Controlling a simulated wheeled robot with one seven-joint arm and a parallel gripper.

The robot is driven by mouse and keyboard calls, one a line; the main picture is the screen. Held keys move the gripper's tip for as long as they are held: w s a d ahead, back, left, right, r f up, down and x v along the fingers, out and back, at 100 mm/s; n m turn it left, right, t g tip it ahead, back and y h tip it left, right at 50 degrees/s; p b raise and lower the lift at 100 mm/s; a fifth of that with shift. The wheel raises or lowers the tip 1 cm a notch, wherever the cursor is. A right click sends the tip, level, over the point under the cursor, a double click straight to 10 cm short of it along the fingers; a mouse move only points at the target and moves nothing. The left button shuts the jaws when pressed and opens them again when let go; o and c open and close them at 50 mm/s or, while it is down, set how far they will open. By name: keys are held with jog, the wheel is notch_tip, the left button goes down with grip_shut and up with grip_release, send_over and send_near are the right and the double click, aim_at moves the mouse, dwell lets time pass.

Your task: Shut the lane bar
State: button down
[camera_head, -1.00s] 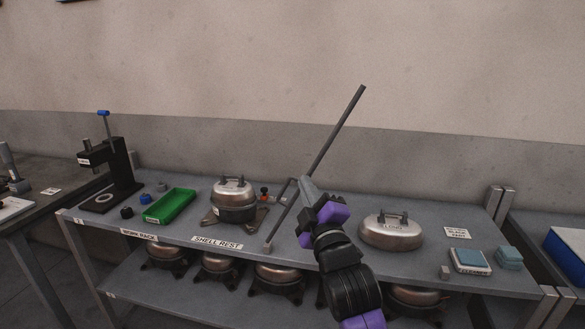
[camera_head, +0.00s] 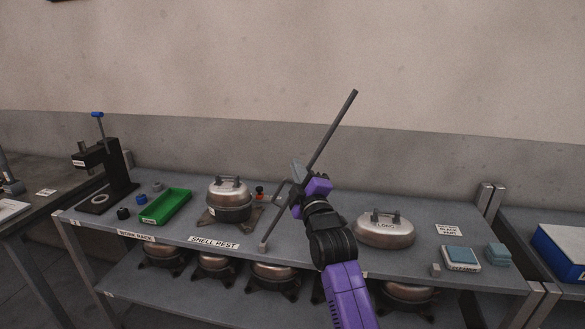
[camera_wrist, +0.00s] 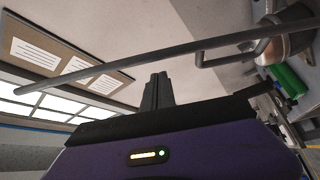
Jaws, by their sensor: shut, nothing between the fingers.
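The lane bar (camera_head: 331,131) is a long thin grey rod. It stands tilted up to the right from a small block (camera_head: 263,246) at the bench's front edge, its free end high in the air. A thin bent handle (camera_head: 276,194) sticks out from its lower left side. In the wrist view the bar (camera_wrist: 120,63) crosses above my fingertips, with the handle (camera_wrist: 235,39) to the right. My gripper (camera_head: 297,172) is shut and empty, close to the bar's middle on its near side. I cannot tell whether it touches the bar.
A shell on a rest (camera_head: 230,203) stands left of the bar, beside a green tray (camera_head: 166,206) and a press (camera_head: 110,175). A domed lid (camera_head: 385,232) sits to the right. Blue-topped blocks (camera_head: 461,257) lie at the bench's right end. More compressors fill the lower shelf.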

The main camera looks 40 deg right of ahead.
jog(key=shift+s+d+f, duration=0.4)
jog(key=shift+s+d, duration=0.1)
jog(key=shift+d, duration=0.05)
